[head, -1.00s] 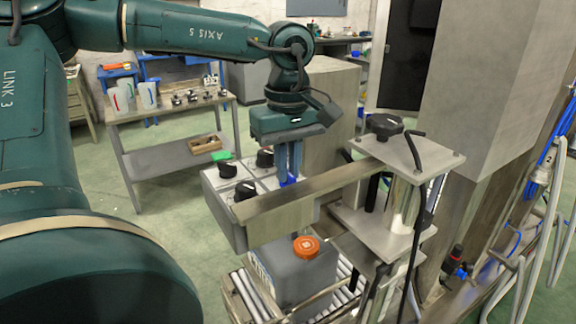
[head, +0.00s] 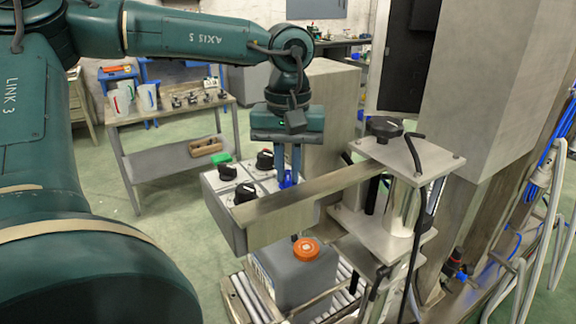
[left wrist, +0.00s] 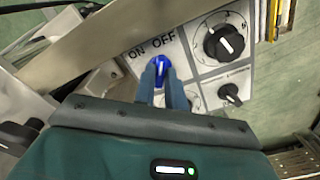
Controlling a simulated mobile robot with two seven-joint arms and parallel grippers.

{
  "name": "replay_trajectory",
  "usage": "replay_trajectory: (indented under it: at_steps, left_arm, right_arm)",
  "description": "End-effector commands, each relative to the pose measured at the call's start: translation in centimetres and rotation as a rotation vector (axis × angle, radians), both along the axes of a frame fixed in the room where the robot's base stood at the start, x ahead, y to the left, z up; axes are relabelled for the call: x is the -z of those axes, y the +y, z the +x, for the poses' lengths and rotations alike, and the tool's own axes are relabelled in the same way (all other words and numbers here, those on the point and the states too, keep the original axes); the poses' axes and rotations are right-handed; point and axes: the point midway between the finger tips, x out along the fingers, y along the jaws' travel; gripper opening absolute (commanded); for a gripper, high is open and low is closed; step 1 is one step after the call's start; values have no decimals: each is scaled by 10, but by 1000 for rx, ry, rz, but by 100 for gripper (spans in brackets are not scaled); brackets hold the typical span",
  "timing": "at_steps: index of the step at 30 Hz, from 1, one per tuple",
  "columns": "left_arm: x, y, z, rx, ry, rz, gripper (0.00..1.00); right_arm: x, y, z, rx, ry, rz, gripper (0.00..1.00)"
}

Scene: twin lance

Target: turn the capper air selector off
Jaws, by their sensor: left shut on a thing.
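The capper air selector is a small blue knob (left wrist: 158,63) on a white plate marked ON and OFF (left wrist: 150,47) in the left wrist view. In the head view the blue selector (head: 287,182) shows on the top of the control box, behind the metal bar. My left gripper (left wrist: 163,70) points down at it, its two fingers shut on the blue selector. The same gripper (head: 288,175) shows in the head view. The fingers cover part of the knob, so I cannot tell its exact setting. My right gripper is out of view.
Black knobs (head: 245,191) and a green button (head: 221,157) are near the selector. A metal bar (head: 300,195) runs close in front of the gripper. A grey canister with an orange cap (head: 306,249) stands on rollers below. A bench (head: 170,125) stands behind.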

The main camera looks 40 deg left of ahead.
Motion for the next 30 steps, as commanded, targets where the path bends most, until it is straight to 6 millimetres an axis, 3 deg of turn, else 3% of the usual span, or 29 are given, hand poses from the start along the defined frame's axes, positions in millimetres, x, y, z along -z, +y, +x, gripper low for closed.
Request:
replay_trajectory:
  at_steps: [12,13,20,30]
  left_arm:
    - [-1,0,0,10,-1,1,0]
    - [-1,0,0,10,-1,1,15]
    - [0,0,0,8,-1,1,34]
    - [-7,0,1,6,-3,1,34]
  right_arm:
    - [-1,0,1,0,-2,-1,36]
    - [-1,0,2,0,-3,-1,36]
    - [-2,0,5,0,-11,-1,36]
    - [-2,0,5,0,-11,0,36]
